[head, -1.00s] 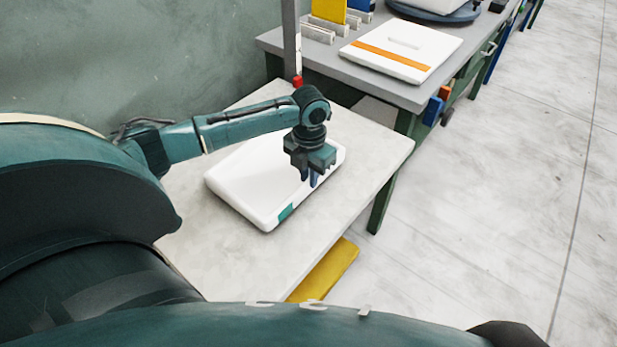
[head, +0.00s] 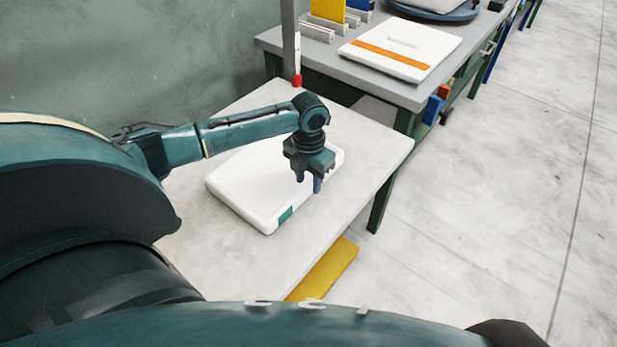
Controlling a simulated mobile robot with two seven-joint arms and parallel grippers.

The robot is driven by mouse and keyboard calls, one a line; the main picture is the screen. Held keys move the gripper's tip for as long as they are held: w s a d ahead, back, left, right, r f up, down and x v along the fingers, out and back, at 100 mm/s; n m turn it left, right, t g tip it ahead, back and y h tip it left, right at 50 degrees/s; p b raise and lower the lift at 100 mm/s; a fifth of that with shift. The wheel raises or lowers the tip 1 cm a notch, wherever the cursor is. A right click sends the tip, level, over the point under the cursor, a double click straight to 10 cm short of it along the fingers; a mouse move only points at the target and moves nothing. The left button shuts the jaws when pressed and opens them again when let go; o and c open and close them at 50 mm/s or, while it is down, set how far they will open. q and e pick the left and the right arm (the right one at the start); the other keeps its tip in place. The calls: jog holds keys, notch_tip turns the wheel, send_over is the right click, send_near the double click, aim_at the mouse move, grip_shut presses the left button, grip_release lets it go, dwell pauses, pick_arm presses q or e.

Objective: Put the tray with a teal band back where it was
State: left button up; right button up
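The white tray with a teal band (head: 250,180) lies on the pale table (head: 225,255) in front of me. Its teal band (head: 285,216) shows at the near right corner. My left gripper (head: 309,183) points down at the tray's right edge. Its two fingers stand apart with a gap between them, one on the tray side and one towards the outside. The gripper hides part of that edge, and I cannot tell whether a finger touches the tray. My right gripper is not in view.
A grey bench (head: 390,91) at the back holds a white tray with an orange band (head: 395,60) and a slotted rack (head: 318,32). A post with a red tip (head: 296,80) stands behind the pale table. A yellow piece (head: 325,270) is at the table's front right. Floor is clear at right.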

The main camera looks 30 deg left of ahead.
pick_arm(q)
notch_tip(320, 180, up, 12)
jog(key=shift+r+p, duration=0.15)
jog(key=shift+p, duration=0.3)
dwell(0.4)
